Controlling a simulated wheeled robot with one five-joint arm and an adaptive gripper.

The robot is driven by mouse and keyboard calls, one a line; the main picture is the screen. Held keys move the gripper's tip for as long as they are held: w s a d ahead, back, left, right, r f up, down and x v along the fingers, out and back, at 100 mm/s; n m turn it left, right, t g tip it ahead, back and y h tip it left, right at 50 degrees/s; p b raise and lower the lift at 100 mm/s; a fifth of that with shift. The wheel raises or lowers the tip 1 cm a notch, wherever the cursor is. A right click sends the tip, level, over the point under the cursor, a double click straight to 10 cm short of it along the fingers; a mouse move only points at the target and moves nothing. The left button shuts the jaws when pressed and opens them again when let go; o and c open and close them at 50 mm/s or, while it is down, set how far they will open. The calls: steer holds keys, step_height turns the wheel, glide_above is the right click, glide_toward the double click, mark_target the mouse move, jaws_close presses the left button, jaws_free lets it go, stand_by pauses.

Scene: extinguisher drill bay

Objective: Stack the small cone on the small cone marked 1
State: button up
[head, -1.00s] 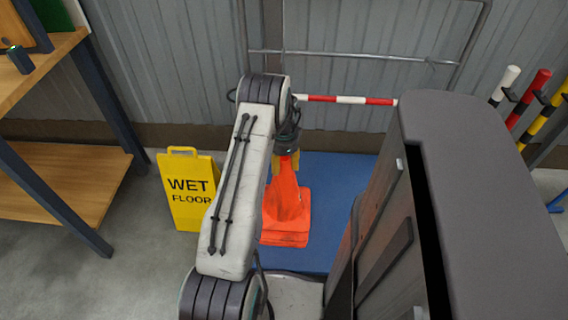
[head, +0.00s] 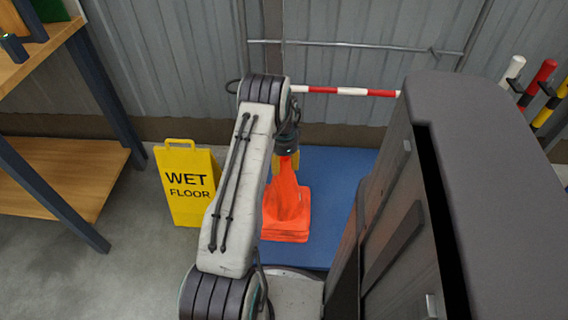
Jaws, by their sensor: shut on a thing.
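An orange cone (head: 289,215) is upright at the blue mat (head: 336,180), partly hidden behind my arm. My gripper (head: 286,163) points down and is shut on the top of this cone, with its yellow fingertips on either side of the tip. I cannot tell whether a second cone sits under or inside the held one, or whether its base touches the mat. No number 1 marking shows.
A yellow wet floor sign (head: 189,185) stands left of my arm. A wooden shelf (head: 65,178) is at the far left. A dark cabinet (head: 490,180) fills the right side close by. A red-and-white bar (head: 345,91) runs along the back, near colored posts (head: 537,87).

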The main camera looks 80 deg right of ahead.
steer(key=shift+f+b, duration=0.4)
steer(key=shift+f, duration=0.25)
steer(key=o, duration=1.2)
steer(key=shift+r, duration=0.1)
steer(key=shift+r, duration=0.1)
step_height(320, 180, up, 12)
steer(key=shift+f, duration=0.1)
steer(key=shift+w, duration=0.1)
